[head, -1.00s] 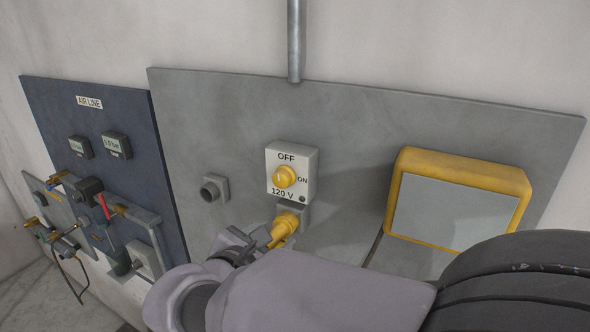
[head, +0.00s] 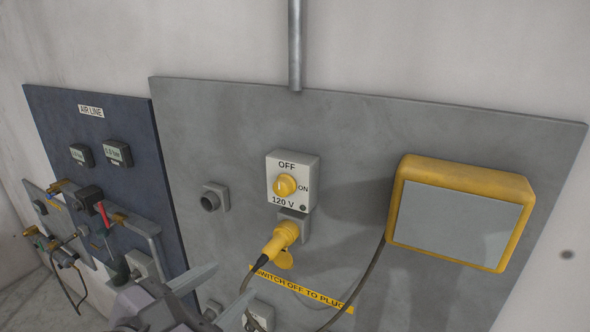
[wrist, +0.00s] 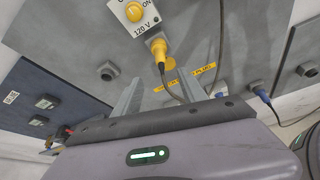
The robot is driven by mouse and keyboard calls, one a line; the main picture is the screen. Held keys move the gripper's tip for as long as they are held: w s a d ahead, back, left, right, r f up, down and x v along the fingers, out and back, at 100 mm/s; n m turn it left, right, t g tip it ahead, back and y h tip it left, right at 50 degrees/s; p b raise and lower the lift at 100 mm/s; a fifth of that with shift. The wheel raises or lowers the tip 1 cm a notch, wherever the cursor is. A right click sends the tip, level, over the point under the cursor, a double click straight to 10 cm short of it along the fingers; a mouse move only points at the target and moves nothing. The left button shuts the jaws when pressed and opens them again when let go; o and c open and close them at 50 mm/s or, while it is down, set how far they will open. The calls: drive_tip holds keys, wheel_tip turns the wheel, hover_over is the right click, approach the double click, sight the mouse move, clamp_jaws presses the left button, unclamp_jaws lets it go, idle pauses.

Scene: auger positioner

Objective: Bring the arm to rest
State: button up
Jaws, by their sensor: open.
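My gripper (head: 235,281) is open and empty at the bottom of the head view, left of and below the yellow plug (head: 284,238). The wrist view shows its two fingers (wrist: 164,78) apart, with the plug and cable seen beyond them. The plug sits in the socket under the 120 V switch box (head: 292,164), and a dark cable (head: 252,275) hangs from it. The switch's yellow knob (head: 285,187) seems to point up toward OFF.
A grey wall panel (head: 340,130) carries an empty-looking round socket (head: 213,198) and a yellow-framed box (head: 459,212). A yellow label (head: 315,293) is below the plug. The blue AIR LINE panel (head: 110,170) with fittings is at left.

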drive_tip(key=s+d+f+m+g+b, duration=0.1)
drive_tip(key=d+f+m+g+b, duration=0.25)
drive_tip(key=d+f+b, duration=0.45)
drive_tip(key=d+f+m+g+b, duration=0.2)
drive_tip(key=d+f+m+b, duration=0.25)
drive_tip(key=f, duration=0.65)
drive_tip(key=s+d+f+m+g+b, duration=0.1)
drive_tip(key=d+f+m+g+b, duration=0.2)
drive_tip(key=d+f+m+b, duration=0.45)
drive_tip(key=s+f+m+y+b, duration=0.2)
drive_tip(key=f+m+y+b, duration=0.1)
drive_tip(key=f+m+b, duration=0.5)
drive_tip(key=s+d+f+m+t+y+b, duration=0.1)
drive_tip(key=s+f+m+y+b, duration=0.1)
drive_tip(key=f+m+b, duration=0.7)
drive_tip(key=shift+s+d+f+y+b, duration=0.2)
drive_tip(key=shift+f+y+b, duration=0.65)
drive_tip(key=shift+f, duration=2.15)
drive_tip(key=shift+m+h+b, duration=0.25)
drive_tip(key=shift+h+b, duration=0.1)
drive_tip(key=shift+b, duration=0.05)
